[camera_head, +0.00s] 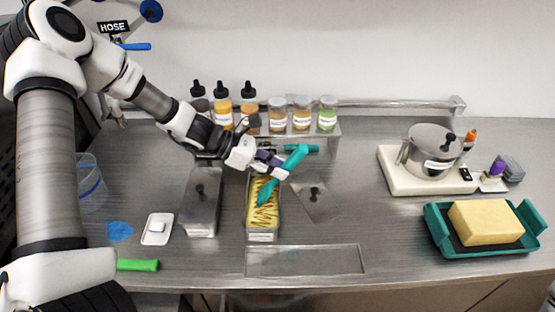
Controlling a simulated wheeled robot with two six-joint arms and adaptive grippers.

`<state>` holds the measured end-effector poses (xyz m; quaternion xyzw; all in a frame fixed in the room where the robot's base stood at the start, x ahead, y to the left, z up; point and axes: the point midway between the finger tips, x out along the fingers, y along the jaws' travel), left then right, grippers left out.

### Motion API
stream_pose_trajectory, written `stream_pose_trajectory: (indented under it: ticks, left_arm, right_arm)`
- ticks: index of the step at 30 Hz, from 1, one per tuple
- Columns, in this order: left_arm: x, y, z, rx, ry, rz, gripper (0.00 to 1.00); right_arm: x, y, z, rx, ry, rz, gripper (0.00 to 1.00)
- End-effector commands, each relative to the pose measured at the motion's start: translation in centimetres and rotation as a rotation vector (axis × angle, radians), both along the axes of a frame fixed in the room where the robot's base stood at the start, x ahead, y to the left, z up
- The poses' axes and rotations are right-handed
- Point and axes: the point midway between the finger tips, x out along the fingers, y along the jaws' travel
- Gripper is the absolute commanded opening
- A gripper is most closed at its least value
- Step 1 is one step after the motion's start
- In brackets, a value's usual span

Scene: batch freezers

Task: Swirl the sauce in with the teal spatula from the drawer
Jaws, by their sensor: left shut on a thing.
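The teal spatula (297,158) is in my left gripper (272,166), which is shut on it. The spatula is tilted, its upper end to the right and its lower end in the open metal pan (248,226). The pan holds yellow gelato (262,222) with brown sauce lines (270,207) across its top. The spatula's lower tip touches or overlaps the gelato near the pan's middle; how deep it goes I cannot tell. My right gripper is not in view.
A lidded metal pan (201,212) stands left of the open pan, and a loose lid (314,200) lies to its right. Bottles and jars (277,118) line a shelf behind. A pot (431,147) on a scale and a yellow block in a teal tray (440,240) stand right.

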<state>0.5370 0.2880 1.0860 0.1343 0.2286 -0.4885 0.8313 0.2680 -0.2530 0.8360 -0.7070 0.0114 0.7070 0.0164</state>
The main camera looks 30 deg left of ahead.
Motion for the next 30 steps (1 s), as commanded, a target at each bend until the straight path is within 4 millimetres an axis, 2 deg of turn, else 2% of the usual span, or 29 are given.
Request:
stream_pose_trajectory:
  ticks: [15, 30]
  left_arm:
    - [-4.3, -2.5, -0.1, -0.001, 0.0, 0.001, 0.0]
    - [-0.1, -0.1, 0.0, 0.003, 0.0, 0.0, 0.0]
  right_arm:
    - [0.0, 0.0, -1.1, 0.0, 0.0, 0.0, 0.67]
    - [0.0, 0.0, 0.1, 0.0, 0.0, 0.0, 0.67]
